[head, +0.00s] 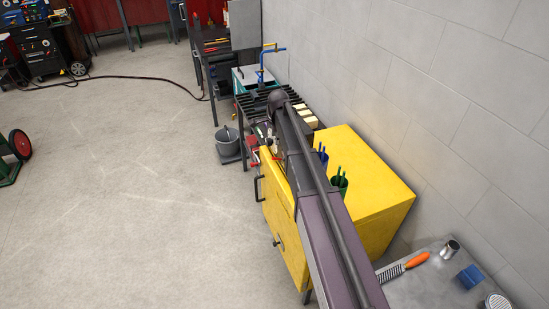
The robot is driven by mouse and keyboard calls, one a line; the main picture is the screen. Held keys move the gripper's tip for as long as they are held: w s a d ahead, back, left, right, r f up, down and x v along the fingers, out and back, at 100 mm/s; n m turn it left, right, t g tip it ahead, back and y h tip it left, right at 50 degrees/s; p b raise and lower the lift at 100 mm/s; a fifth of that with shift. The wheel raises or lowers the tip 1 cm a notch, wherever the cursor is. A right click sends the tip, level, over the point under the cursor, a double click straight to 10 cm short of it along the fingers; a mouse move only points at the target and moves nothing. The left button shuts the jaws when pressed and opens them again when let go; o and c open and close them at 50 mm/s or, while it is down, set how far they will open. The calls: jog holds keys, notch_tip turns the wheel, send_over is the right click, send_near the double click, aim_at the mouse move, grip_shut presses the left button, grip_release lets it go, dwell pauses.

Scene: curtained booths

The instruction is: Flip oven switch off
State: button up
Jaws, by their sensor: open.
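A yellow box-shaped cabinet (375,200) stands against the grey block wall, right of centre in the head view. It may be the oven, but I cannot tell for sure. Its front has a dark bar handle (258,189) and a small dark latch or knob (277,241) lower down. I cannot make out a switch on it. My arm runs from the bottom edge up across the cabinet and hides part of its top and front.
A metal table (424,284) holds an orange-handled brush (416,261). The left floor is mostly clear, crossed by a cable.

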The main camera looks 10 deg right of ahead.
aim_at(277, 159)
jog(key=shift+f, duration=0.2)
jog(key=f+b, duration=0.4)
jog(key=w+f+b, duration=0.1)
jog(key=f+b, duration=0.3)
jog(key=b, duration=0.1)
jog(key=w+f+b, duration=0.1)
jog(key=f+b, duration=0.3)
jog(key=f, duration=0.1)
jog(key=shift+w+a+f+b, duration=0.1)
jog(key=shift+w+a+b, duration=0.05)
jog(key=shift+w+b, duration=0.15)
dwell(0.3)
dwell(0.4)
jog(key=shift+s, duration=0.1)
grip_shut()
